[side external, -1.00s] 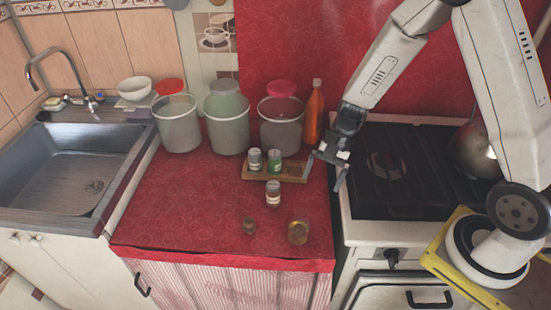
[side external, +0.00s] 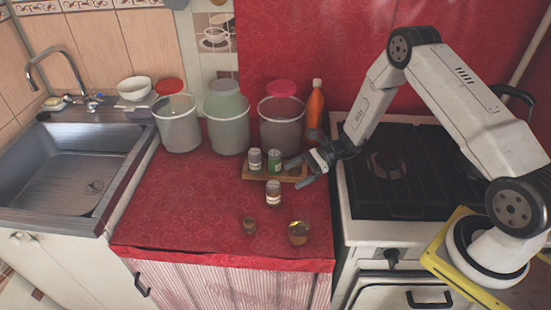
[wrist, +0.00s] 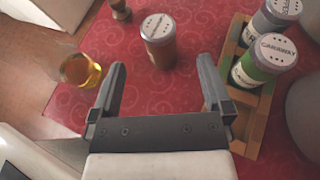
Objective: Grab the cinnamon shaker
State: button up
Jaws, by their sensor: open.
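A shaker with brown contents and a grey lid (side external: 273,194) stands upright and alone on the red counter, in front of the wooden rack. In the wrist view the same shaker (wrist: 161,50) is ahead of the fingers, roughly in line with the gap. Its lid lettering is too small to read, so I cannot confirm that it is the cinnamon. My gripper (side external: 293,174) is open and empty, just right of and behind this shaker, apart from it. The open fingers also show in the wrist view (wrist: 161,78).
The wooden rack (wrist: 250,118) holds a green-labelled caraway shaker (wrist: 263,62) and a grey one (wrist: 275,18), close to the right finger. A glass of amber liquid (wrist: 80,70) and a small brown object (wrist: 120,9) stand nearer the front edge. Buckets (side external: 227,125) stand behind.

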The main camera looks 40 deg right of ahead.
aim_at(274, 187)
jog(key=shift+x, duration=1.25)
jog(key=shift+a, duration=0.1)
jog(key=shift+x, duration=2.6)
jog(key=shift+f, duration=0.15)
jog(key=c, duration=1.3)
jog(key=shift+r, duration=0.25)
jog(key=shift+c, duration=0.2)
